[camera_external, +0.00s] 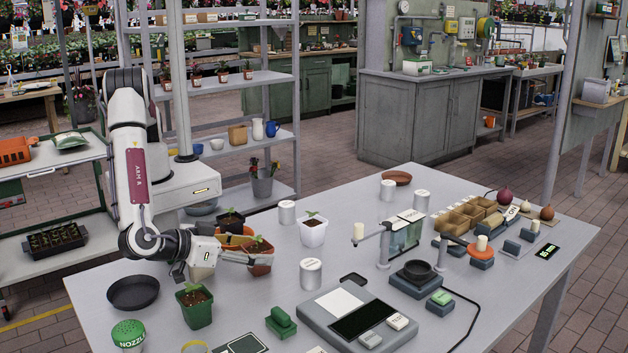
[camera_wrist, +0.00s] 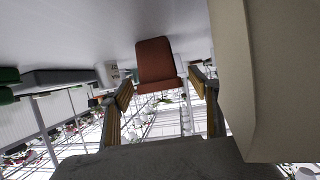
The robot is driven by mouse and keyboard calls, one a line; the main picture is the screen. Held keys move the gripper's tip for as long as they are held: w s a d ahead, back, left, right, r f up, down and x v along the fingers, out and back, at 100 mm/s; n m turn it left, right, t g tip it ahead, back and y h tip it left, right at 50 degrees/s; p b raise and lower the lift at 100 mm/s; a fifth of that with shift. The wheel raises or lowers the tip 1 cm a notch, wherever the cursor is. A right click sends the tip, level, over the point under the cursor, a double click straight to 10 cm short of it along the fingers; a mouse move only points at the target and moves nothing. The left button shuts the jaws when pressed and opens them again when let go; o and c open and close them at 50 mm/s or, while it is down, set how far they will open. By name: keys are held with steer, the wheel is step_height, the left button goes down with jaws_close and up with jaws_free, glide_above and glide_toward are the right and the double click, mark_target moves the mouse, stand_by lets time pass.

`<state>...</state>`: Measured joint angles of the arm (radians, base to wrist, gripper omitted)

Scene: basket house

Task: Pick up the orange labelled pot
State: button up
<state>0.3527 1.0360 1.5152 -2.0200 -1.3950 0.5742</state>
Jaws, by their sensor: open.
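A terracotta-orange pot (camera_external: 262,266) with a seedling stands upright on the grey table, just right of my gripper (camera_external: 240,256) in the external view. In the wrist view the reddish-orange pot (camera_wrist: 156,62) shows at the top centre, between and beyond the open fingers of my gripper (camera_wrist: 160,88). My gripper is open and empty, low over the table and close to the pot. I cannot make out a label on the pot, nor tell whether a finger touches it. Part of another orange item (camera_external: 236,239) shows behind my gripper.
A green pot with a seedling (camera_external: 197,312) and a black dish (camera_external: 133,292) stand near my gripper. A black pot (camera_external: 231,221), a white pot (camera_external: 313,234) and a metal can (camera_external: 310,276) are around the orange pot. A grey scale (camera_external: 318,312) lies in front.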

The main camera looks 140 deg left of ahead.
mark_target(252, 248)
steer(key=shift+c, duration=0.3)
steer(key=c, duration=1.4)
steer(key=shift+r, duration=0.15)
steer(key=shift+c, duration=0.2)
steer(key=shift+r, duration=4.9)
